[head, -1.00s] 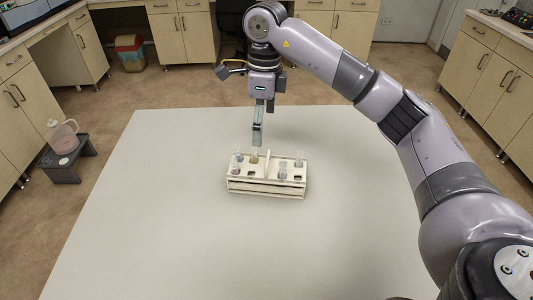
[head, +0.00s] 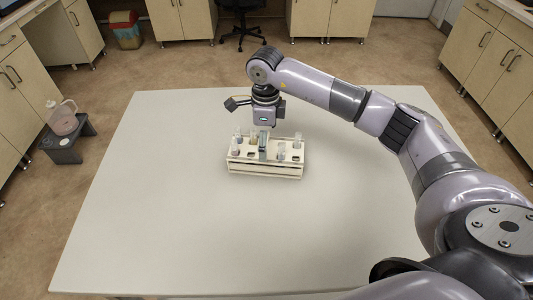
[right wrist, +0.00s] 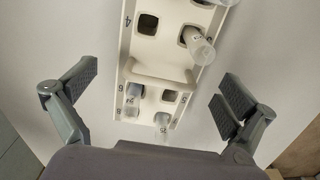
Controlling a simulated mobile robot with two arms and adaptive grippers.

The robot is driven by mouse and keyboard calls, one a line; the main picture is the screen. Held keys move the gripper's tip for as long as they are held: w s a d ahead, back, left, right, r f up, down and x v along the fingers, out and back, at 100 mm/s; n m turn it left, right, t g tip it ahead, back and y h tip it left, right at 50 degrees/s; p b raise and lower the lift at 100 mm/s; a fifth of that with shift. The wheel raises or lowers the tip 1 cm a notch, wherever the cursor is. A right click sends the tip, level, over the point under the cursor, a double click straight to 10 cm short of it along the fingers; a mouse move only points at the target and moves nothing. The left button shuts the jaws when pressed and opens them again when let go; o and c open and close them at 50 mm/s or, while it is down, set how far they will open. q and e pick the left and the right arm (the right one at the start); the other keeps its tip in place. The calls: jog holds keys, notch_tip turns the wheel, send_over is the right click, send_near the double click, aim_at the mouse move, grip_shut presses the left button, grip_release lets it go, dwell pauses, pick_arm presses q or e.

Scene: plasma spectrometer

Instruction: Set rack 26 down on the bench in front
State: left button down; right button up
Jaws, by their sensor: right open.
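The white test tube rack (head: 265,170) stands upright on the pale bench (head: 180,215), holding several tubes. Its number cannot be read in the head view. My right gripper (head: 263,150) points down at the rack, partly overlapping it. In the right wrist view, the rack (right wrist: 150,56) shows from above with numbered holes and a raised handle bar (right wrist: 160,80). My right gripper (right wrist: 155,88) is open there, one finger on each side of the rack, apart from it. My left gripper is not in view.
The bench is clear around the rack. Cabinets (head: 185,18) line the room behind. A small dark stool (head: 68,146) with a plastic jug (head: 63,118) stands on the floor left of the bench. A bin (head: 125,30) stands at the back left.

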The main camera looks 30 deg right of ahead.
notch_tip(320, 180, down, 4)
jog(key=shift+d+f+p, duration=0.1)
jog(key=shift+d+p, duration=0.05)
jog(key=shift+p, duration=0.55)
jog(key=shift+c, duration=0.2)
jog(key=c, duration=1.2)
jog(key=shift+c, duration=1)
jog(key=shift+w, duration=0.1)
